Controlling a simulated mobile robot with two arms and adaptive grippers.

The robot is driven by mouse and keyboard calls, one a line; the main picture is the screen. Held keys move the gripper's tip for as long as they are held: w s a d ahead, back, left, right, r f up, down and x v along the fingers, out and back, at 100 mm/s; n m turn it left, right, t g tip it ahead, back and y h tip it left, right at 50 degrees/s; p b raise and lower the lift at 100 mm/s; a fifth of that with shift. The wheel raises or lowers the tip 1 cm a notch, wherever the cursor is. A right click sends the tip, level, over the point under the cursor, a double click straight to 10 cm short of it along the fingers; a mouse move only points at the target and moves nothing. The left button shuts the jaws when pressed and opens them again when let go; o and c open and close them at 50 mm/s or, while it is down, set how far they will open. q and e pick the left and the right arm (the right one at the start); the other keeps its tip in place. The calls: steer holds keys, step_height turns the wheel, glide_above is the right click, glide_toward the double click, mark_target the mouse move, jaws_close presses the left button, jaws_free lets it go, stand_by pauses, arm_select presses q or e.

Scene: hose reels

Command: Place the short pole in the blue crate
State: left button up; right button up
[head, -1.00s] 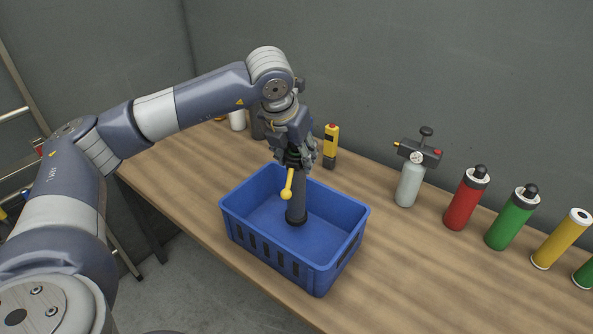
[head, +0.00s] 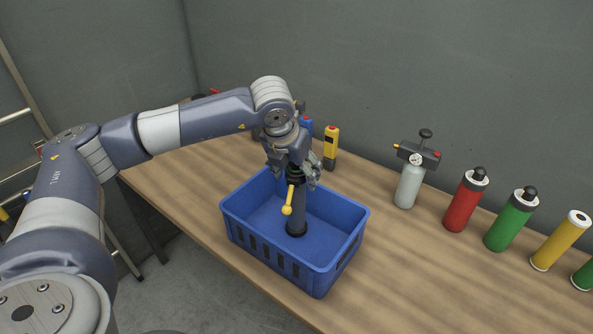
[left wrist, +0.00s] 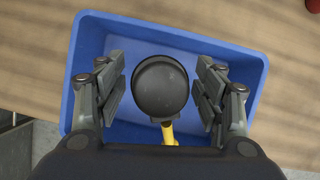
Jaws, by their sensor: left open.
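The short pole (head: 297,213) is a dark upright cylinder with a yellow lever (head: 287,205) on its side. It stands inside the blue crate (head: 262,247), its lower end at the crate floor. My left gripper (head: 295,178) is over the crate at the pole's upper end. In the left wrist view the pole's round black top (left wrist: 161,88) lies between the two fingers (left wrist: 162,97), with a gap on each side. The gripper is open and the pole is apart from both fingers. The crate's blue wall (left wrist: 170,30) surrounds them. My right gripper is not in view.
A grey bottle with a gauge (head: 408,187), a red cylinder (head: 462,205), a green cylinder (head: 511,219) and a yellow cylinder (head: 560,240) stand along the table's right side. A yellow device (head: 331,150) stands behind the crate. The wooden table (head: 400,270) is clear right of the crate.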

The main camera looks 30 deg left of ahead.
arm_select(q)
steer(key=shift+r, duration=0.1)
steer(key=shift+r, duration=0.2)
steer(key=b+v, duration=0.3)
steer(key=v, duration=0.8)
steer(key=shift+s+r, duration=0.15)
steer(key=shift+r, duration=0.2)
steer(key=shift+f, duration=0.1)
stand_by(0.8)
